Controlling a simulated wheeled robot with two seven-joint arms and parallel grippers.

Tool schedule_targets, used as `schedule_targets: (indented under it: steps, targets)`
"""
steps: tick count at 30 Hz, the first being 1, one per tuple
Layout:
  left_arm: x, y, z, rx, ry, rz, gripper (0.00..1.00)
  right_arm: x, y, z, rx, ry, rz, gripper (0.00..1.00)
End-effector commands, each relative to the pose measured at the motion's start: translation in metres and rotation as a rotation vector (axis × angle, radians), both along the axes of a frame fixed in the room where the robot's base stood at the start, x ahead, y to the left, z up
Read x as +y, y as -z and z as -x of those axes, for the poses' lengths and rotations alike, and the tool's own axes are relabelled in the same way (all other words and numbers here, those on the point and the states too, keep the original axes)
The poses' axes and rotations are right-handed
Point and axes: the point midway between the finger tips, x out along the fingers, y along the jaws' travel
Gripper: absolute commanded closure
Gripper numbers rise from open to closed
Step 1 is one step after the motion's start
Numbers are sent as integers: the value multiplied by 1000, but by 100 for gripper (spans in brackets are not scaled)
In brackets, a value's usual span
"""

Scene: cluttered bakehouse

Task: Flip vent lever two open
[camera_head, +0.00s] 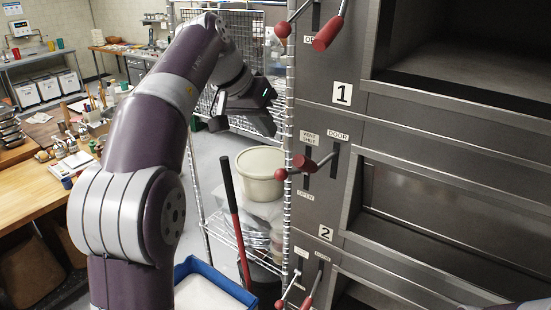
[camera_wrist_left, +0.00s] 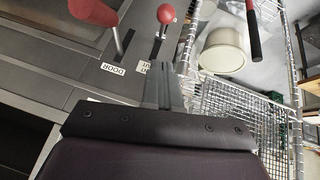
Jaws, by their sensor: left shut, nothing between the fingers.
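Vent lever two (camera_head: 281,174) is the red-balled lever in the middle oven panel, above the number 2 plate (camera_head: 325,232). Its ball also shows in the left wrist view (camera_wrist_left: 166,14). "VENT SHUT" is printed above its slot and "OPEN" below; I cannot tell exactly where in the slot it stands. My left gripper (camera_head: 268,118) is left of and above the lever, apart from it. In the left wrist view its grey fingers (camera_wrist_left: 163,72) are shut and empty, with the ball beyond their tips. My right gripper is not in view.
The red-gripped door lever (camera_head: 304,163) stands close right of the vent lever. Other levers (camera_head: 328,33) are above, and more (camera_head: 310,295) below. A wire rack (camera_head: 288,130) with a cream tub (camera_head: 260,172) runs along the left. A red-handled tool (camera_head: 236,215) leans near a blue bin (camera_head: 210,268).

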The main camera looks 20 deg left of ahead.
Motion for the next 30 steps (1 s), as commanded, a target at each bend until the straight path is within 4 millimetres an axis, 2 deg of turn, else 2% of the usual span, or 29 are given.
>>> schedule_targets:
  steps: [6,9,13,18,26,30]
  targets:
    - [-15,38,-21,3,2,0,100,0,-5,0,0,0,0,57]
    - [-16,55,-15,1,1,1,100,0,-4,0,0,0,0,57]
    - [-18,67,-11,1,1,1,100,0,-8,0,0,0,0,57]
    - [-18,75,-9,-1,1,0,100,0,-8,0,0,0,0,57]
    - [-18,75,-9,-1,1,0,100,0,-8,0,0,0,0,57]
    - [-18,80,-9,-17,0,6,100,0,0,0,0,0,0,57]
